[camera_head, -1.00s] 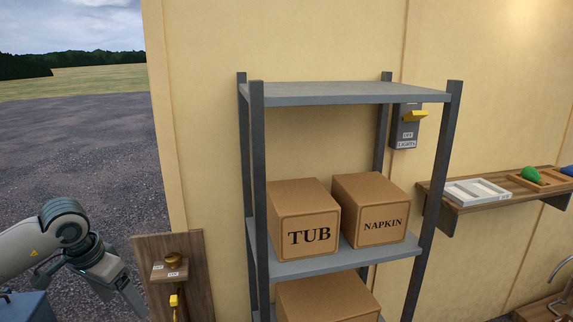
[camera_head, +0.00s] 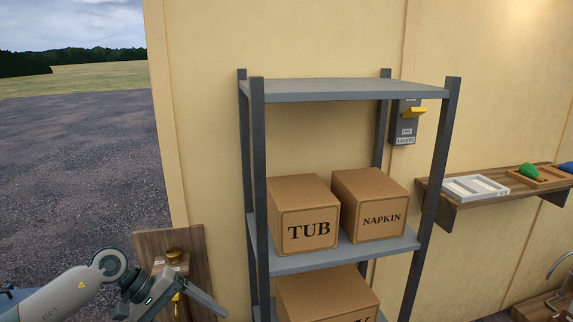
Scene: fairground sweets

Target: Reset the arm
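My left arm comes in from the lower left, and its gripper (camera_head: 207,297) is in front of the wooden board (camera_head: 198,247) on the wall's left end. A finger of it points down and right. I cannot tell how far its fingers are apart, as part of it is cut off by the bottom edge. The board carries a small wooden block with a brass knob (camera_head: 174,252) and a yellow part (camera_head: 177,302) below, partly covered by the gripper. My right gripper is not in view.
A grey metal shelf (camera_head: 340,88) stands centre, holding a TUB box (camera_head: 305,212), a NAPKIN box (camera_head: 374,204) and a lower box (camera_head: 325,292). A lights switch (camera_head: 407,118) is on the wall behind. A wall ledge (camera_head: 470,204) with trays is at right. Open ground lies left.

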